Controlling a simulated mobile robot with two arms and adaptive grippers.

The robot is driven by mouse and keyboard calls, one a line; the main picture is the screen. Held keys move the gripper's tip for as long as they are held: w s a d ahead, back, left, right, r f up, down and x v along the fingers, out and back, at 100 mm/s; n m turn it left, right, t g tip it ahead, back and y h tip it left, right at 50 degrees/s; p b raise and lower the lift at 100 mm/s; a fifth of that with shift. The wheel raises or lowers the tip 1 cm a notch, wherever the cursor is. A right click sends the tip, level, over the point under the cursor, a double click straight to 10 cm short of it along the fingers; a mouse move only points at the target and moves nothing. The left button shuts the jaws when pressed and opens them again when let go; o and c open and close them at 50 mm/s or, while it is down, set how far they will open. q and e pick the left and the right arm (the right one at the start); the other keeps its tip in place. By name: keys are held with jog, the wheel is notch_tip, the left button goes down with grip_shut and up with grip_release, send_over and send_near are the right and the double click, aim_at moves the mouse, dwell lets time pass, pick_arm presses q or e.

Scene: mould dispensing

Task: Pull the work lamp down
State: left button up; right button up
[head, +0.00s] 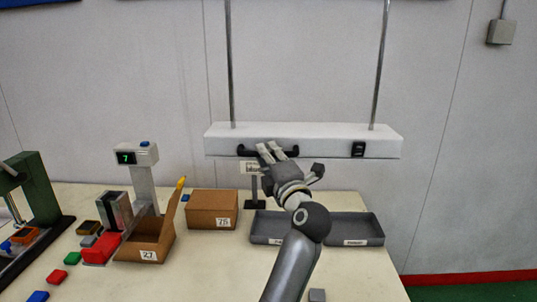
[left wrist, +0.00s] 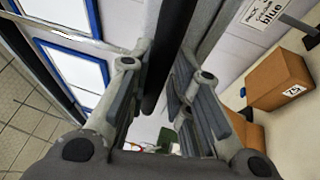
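The work lamp (head: 310,136) is a long white bar housing hung on two thin vertical rods against the wall. A black handle (head: 247,152) runs along the left of its front face. My left gripper (head: 270,152) is up at this handle, its fingers overlapping the handle's middle. In the left wrist view a dark bar (left wrist: 172,40), which looks like the handle, passes between the two fingers of my left gripper (left wrist: 160,65). I cannot tell whether the fingers press on it. My right gripper is not in view.
Below the lamp is a table (head: 350,285). It holds grey trays (head: 362,241), a closed cardboard box (head: 213,222), an open box (head: 150,250), a post with a display (head: 142,180), a green press (head: 38,190) and small coloured blocks. A black switch (head: 358,149) is on the lamp.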

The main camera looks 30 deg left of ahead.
pick_arm(q)
jog(key=o, duration=0.3)
jog(key=shift+f, duration=0.3)
jog(key=shift+r, duration=0.1)
jog(key=shift+r, duration=0.1)
notch_tip(320, 180, up, 10)
jog(key=shift+f, duration=0.1)
